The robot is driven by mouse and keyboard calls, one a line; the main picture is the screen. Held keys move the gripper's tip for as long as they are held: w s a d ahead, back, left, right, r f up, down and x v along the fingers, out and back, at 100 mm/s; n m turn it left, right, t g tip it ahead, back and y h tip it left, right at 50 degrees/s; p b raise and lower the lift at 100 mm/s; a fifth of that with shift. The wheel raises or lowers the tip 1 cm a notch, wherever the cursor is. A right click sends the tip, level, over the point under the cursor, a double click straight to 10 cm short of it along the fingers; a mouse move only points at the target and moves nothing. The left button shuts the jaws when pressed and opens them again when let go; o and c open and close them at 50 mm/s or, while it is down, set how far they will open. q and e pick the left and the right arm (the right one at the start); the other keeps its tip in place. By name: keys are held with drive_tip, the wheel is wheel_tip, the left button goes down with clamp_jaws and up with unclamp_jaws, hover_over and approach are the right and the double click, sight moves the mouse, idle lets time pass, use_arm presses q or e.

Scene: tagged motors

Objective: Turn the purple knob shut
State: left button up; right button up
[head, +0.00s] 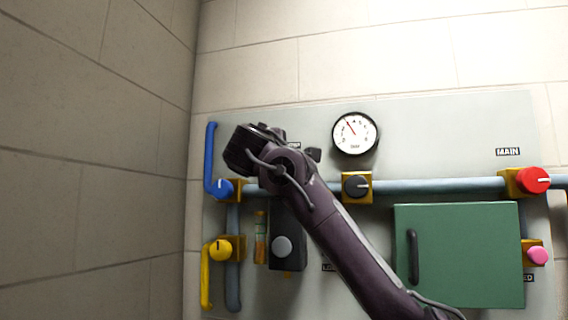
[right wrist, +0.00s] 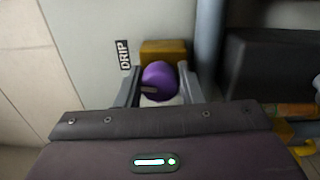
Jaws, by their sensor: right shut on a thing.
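The purple knob (right wrist: 159,77) sits on a yellow-brown valve block (right wrist: 166,48) in the right wrist view, beside a label reading DRIP (right wrist: 124,56). A pale mark on the knob points to the left in that view. My right gripper (right wrist: 158,70) has one finger on each side of the knob and is shut on it. In the head view my right arm reaches up from the lower right, and its dark wrist covers the knob. My left gripper is not in view.
A gauge (head: 355,133) is mounted right of my wrist. Blue (head: 223,188), yellow (head: 220,250), black (head: 355,186), red (head: 535,180) and pink (head: 538,255) knobs sit along the pipes. A green cabinet door (head: 465,255) is at lower right. A wall stands close on the left.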

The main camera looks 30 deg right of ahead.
drive_tip(key=shift+r+n, duration=0.15)
drive_tip(key=shift+n, duration=0.45)
drive_tip(key=o, duration=1)
drive_tip(key=shift+c, duration=0.2)
drive_tip(key=shift+s+a+f, duration=0.1)
drive_tip(key=shift+a+f, duration=0.05)
drive_tip(key=shift+f, duration=0.05)
drive_tip(key=b+v, duration=0.4)
drive_tip(key=v, duration=0.3)
